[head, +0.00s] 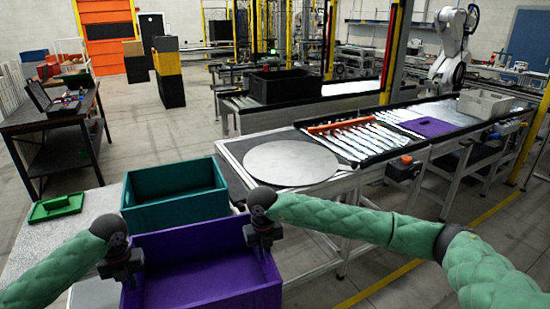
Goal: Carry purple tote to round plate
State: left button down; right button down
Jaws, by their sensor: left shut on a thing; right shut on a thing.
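The purple tote (195,239) is at the bottom centre of the head view, open at the top and empty as far as I see. My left gripper (125,272) is shut on its left wall. My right gripper (264,242) is shut on its right wall. The tote's lower front is cut off by the frame, so I cannot tell whether it is lifted or resting. The round plate (291,163) is a flat grey disc, bare, on the table beyond the tote and to its right.
A teal tote (172,182) stands right behind the purple one. A green lid (56,207) lies to the left on the grey surface. A roller section with an orange bar (345,123) adjoins the plate. A purple lid (428,127) and a grey tote (485,103) are further right.

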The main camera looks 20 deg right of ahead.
aim_at(290, 159)
jog(key=l, duration=0.65)
jog(key=i+l+z, duration=0.1)
jog(key=l, duration=0.55)
